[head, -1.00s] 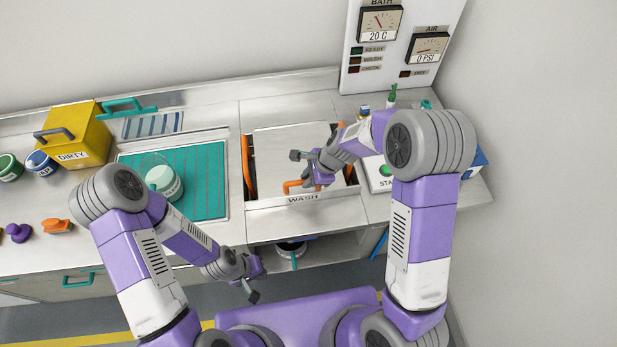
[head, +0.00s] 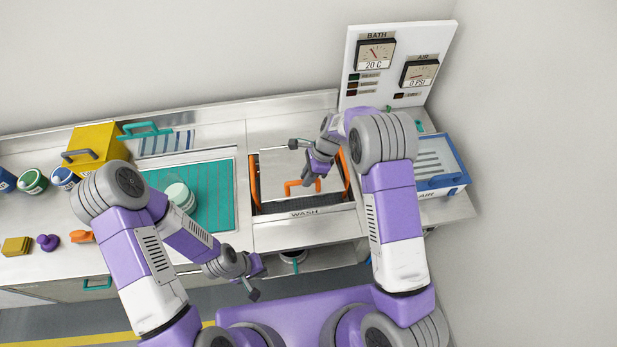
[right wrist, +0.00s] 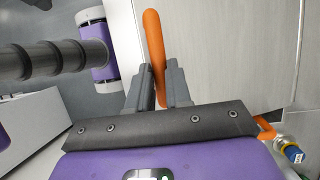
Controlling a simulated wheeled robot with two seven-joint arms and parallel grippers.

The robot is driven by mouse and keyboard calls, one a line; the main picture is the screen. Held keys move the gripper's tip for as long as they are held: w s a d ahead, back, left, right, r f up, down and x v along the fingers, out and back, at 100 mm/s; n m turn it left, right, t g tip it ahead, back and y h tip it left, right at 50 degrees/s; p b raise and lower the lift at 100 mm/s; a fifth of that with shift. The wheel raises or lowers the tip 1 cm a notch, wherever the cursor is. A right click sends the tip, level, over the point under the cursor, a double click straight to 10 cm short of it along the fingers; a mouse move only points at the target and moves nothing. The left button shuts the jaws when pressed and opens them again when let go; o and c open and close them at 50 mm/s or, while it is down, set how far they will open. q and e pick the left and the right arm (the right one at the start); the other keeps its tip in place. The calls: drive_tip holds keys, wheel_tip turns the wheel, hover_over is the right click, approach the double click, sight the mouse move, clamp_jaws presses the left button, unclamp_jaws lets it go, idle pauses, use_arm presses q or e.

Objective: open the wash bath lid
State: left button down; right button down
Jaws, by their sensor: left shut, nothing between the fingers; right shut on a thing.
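The wash bath (head: 305,212) is set in the counter behind the WASH label. Its pale lid (head: 277,172) looks partly raised, with a dark mesh-like strip of the bath showing along its front edge. An orange handle (head: 289,188) stands on the lid's front part. My right gripper (head: 308,183) is shut on this handle; in the right wrist view the orange bar (right wrist: 153,40) runs between the two fingers (right wrist: 159,85). The gripper hides part of the handle and lid. My left gripper (head: 257,281) is shut and empty, low in front of the counter.
Orange side bars (head: 254,180) flank the bath. Left of it lies a teal ribbed mat (head: 215,195) with a pale jar (head: 180,196). A yellow box (head: 95,142) stands further left. A blue-rimmed AIR case (head: 440,165) is at right, below the gauge panel (head: 395,75).

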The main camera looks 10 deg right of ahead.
drive_tip(key=w+r+p, duration=0.3)
drive_tip(key=w+r, duration=0.2)
drive_tip(key=r, duration=0.2)
drive_tip(key=shift+w+g, duration=0.4)
drive_tip(key=c, duration=1.3)
unclamp_jaws()
drive_tip(key=shift+w, duration=0.1)
drive_tip(key=shift+o, duration=1.2)
drive_tip(key=shift+w+f, duration=0.2)
drive_tip(key=v, duration=0.7)
drive_tip(key=shift+r+b, duration=0.3)
drive_tip(key=shift+b, duration=0.05)
drive_tip(key=shift+d, duration=0.15)
drive_tip(key=shift+c, duration=0.2)
